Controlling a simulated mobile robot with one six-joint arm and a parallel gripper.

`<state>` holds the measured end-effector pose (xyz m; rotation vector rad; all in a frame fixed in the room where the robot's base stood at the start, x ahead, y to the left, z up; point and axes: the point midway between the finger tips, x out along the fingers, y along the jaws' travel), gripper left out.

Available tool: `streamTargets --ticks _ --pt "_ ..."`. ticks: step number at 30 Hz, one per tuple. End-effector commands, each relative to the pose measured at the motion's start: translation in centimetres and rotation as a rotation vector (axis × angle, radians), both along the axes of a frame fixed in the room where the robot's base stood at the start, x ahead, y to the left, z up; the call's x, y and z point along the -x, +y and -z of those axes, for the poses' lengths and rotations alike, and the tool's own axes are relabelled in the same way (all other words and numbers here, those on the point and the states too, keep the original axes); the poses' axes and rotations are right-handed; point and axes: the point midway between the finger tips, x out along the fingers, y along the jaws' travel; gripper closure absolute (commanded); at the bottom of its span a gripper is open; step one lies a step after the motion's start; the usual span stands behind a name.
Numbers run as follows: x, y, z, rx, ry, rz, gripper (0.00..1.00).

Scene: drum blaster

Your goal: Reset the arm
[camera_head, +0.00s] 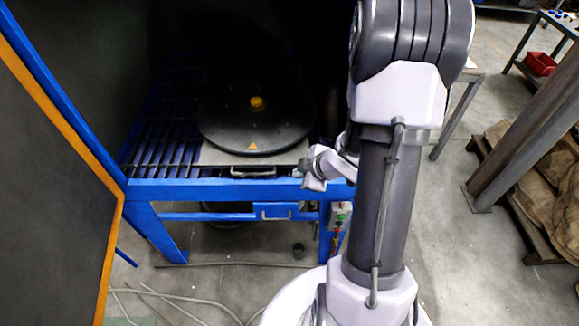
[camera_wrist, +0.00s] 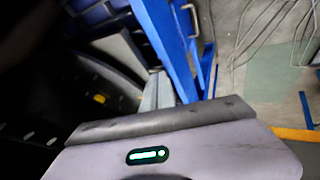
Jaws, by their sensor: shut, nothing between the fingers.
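My arm rises in the right half of the head view, and its upper links fill the top right. My gripper (camera_head: 314,182) is small in this view, in front of the right part of the blue machine's front edge. It is shut and holds nothing. Its fingertips are hard to make out. In the wrist view, a pale grey part of my own arm with a green light fills the bottom.
A blue-framed machine (camera_head: 235,190) holds a round black turntable (camera_head: 255,125) inside a dark cabinet. An open door with an orange edge (camera_head: 112,245) stands at left. Cables (camera_head: 180,300) lie on the floor. A pallet with sacks (camera_head: 540,205) stands at right.

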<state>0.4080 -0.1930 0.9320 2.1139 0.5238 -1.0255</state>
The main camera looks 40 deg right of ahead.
Motion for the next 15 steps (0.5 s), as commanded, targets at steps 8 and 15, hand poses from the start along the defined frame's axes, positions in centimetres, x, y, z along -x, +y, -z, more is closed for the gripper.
streamTargets --ticks 8,15 --pt "-0.8 -0.7 -3.8 0.045 0.007 0.137 1.00" --pt "4.6 8.5 -18.2 -0.254 -0.014 0.809 1.00"
